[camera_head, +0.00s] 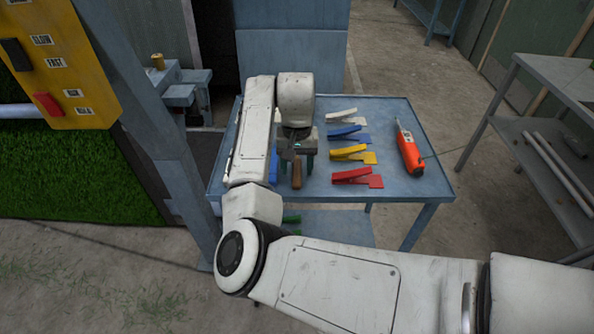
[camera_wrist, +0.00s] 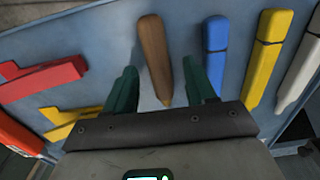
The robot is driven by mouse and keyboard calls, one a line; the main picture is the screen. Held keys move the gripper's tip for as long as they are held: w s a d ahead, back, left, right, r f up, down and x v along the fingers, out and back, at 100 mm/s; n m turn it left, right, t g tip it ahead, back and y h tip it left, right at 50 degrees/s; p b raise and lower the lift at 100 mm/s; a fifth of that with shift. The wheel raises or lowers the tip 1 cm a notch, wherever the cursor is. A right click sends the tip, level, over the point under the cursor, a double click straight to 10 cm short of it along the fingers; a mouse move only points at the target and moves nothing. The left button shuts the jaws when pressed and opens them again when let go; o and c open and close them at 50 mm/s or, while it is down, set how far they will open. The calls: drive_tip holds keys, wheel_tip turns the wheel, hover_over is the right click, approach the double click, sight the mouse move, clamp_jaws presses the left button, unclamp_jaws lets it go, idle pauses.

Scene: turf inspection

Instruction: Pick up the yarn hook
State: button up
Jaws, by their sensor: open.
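The yarn hook, with a brown wooden handle (camera_head: 297,178), lies on the blue-grey table (camera_head: 425,180). In the wrist view its handle (camera_wrist: 153,55) runs between the green fingers of my gripper (camera_wrist: 159,68). My gripper also shows in the head view (camera_head: 297,165), pointing down over the hook. The fingers are apart, one on each side of the handle, with gaps between them and the wood. The hook's metal end is mostly hidden by my gripper. I cannot tell how high the fingertips are above the table.
White, blue, yellow and red (camera_head: 357,176) clip-like pieces lie right of my gripper. An orange tool (camera_head: 408,150) lies near the table's right edge. In the wrist view a blue stick (camera_wrist: 215,55) and a yellow stick (camera_wrist: 267,55) lie close to the right finger.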

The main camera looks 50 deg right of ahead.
drive_tip(key=shift+f, duration=0.2)
idle(0.5)
drive_tip(key=shift+c, duration=0.4)
clamp_jaws()
